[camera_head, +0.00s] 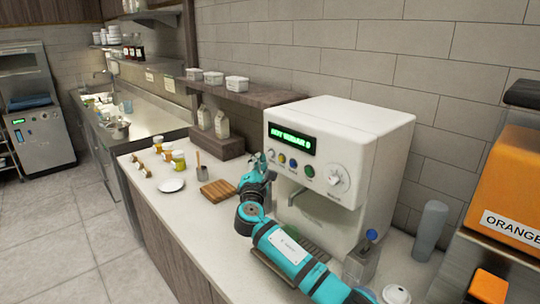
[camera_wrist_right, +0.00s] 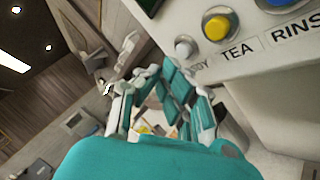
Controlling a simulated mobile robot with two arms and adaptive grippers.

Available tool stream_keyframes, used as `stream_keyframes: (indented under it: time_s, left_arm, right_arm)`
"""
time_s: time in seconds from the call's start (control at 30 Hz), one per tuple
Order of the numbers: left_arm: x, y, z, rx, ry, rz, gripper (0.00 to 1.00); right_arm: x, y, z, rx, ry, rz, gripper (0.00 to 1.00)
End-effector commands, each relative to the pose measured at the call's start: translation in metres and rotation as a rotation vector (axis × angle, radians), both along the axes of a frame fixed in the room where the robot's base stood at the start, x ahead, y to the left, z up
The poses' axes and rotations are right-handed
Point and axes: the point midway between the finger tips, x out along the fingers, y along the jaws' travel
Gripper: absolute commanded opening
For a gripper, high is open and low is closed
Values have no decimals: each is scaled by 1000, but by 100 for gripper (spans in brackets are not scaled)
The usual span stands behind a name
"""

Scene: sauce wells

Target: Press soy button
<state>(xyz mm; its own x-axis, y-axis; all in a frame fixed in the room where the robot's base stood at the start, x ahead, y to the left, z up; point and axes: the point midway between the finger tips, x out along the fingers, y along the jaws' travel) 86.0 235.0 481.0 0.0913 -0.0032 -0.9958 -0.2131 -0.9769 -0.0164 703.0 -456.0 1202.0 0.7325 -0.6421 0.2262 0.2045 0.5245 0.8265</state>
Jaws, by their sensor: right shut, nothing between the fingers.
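The white drink machine (camera_head: 345,135) stands on the counter, with a row of buttons under a green-lit display. The soy button (camera_wrist_right: 185,47) is a small pale round button at the left end of the row in the right wrist view, left of the yellow tea button (camera_wrist_right: 217,25). Its label is partly hidden by the gripper. My right gripper (camera_head: 262,165) is shut and empty, at the left end of the machine's front, close to the buttons. In the wrist view its fingers (camera_wrist_right: 150,78) are below and left of the soy button; contact is not visible. My left gripper is not in view.
A knob (camera_head: 338,178) is on the machine's right front. A wooden board (camera_head: 219,191), a white plate (camera_head: 171,185) and jars lie on the counter to the left. A grey cup (camera_head: 430,230) and an orange dispenser (camera_head: 510,190) stand to the right.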

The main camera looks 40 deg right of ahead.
Motion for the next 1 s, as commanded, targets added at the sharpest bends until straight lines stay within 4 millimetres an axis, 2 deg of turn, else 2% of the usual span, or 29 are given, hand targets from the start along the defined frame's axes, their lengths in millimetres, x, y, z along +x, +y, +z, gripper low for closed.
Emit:
stream_keyframes:
  time_s: [0.5, 1.0]
  left_arm:
    - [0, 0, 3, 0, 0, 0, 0]
    - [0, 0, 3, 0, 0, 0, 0]
  right_arm:
    - [-3, 46, 0, 3, -1, 2, 0]
    - [-4, 49, 0, 0, 1, 1, 0]
